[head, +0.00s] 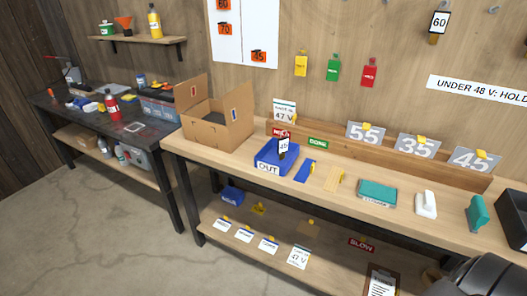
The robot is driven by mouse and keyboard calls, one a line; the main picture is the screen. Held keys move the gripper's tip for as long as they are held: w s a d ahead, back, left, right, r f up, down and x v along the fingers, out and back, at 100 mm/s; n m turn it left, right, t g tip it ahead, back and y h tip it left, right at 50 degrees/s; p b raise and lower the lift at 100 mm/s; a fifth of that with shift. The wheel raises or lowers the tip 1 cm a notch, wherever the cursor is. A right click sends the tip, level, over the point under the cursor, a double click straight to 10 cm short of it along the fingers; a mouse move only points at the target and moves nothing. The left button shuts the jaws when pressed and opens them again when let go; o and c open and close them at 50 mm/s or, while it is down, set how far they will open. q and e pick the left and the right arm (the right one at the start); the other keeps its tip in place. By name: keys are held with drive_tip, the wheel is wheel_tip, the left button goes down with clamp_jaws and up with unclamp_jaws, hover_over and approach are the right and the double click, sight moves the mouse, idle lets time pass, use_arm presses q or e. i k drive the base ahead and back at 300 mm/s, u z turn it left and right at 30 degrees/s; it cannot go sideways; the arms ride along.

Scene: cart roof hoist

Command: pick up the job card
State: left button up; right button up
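I cannot tell for sure which item is the job card. A clipboard with a white printed sheet (382,283) lies at the bottom edge of the head view, by the lower shelf, partly cut off by the frame. A white card reading 47 V (285,112) stands upright behind the blue OUT bin on the bench. Another white 47 V card (299,257) lies on the lower shelf. Neither gripper's fingers show. A dark rounded part at the bottom right looks like part of my arm, close to the right of the clipboard.
The wooden bench (400,205) carries an open cardboard box (218,118), a blue OUT bin (270,164), a teal box (376,193) and a black tray (512,220). Several small cards and a red SLOW sign (361,245) are on the lower shelf. Open floor lies at the left front.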

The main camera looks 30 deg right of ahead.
sight(284, 111)
drive_tip(key=z, duration=1.75)
drive_tip(key=k, duration=0.65)
drive_tip(key=z, duration=0.4)
drive_tip(key=i, duration=1.3)
drive_tip(key=u, duration=0.25)
